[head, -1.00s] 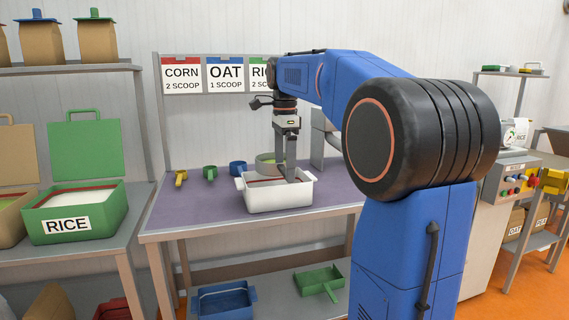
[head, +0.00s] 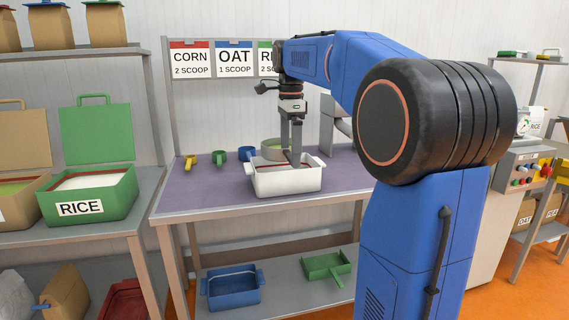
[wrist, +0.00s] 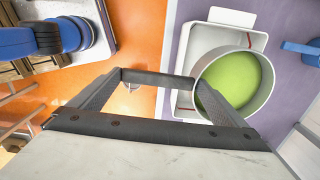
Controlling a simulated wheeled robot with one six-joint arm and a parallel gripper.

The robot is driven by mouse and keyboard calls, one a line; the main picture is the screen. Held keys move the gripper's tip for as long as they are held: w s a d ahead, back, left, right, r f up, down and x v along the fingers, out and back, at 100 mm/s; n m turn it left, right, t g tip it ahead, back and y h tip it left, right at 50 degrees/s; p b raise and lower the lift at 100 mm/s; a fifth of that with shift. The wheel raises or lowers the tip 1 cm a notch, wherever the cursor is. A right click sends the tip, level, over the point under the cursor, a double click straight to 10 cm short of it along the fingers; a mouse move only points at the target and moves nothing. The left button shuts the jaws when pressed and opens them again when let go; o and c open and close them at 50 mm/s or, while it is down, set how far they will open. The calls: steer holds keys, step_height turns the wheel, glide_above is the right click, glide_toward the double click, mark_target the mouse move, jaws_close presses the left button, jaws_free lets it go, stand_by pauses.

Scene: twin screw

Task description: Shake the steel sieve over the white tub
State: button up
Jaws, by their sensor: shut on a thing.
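The white tub (head: 287,181) stands at the front of the purple-topped bench; it also shows in the wrist view (wrist: 186,50). The steel sieve (wrist: 271,107) is a round, pale grey pan with green material in it. It overlaps the far part of the tub and reaches past that rim. In the head view the sieve (head: 270,149) shows partly behind my gripper (head: 291,158). My gripper is shut on the sieve, with a dark bar between its fingertips (wrist: 158,78). The sieve's underside is hidden, and I cannot tell how much of its contents lies in the tub.
Yellow (head: 190,160), green (head: 219,157) and blue (head: 246,153) scoops stand left of the sieve on the bench. An open green RICE bin (head: 88,200) is on the left table.

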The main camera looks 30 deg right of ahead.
steer(key=shift+w+a, duration=0.1)
steer(key=shift+a, duration=0.1)
stand_by(3.0)
steer(key=shift+r, duration=0.2)
steer(key=shift+r, duration=1.85)
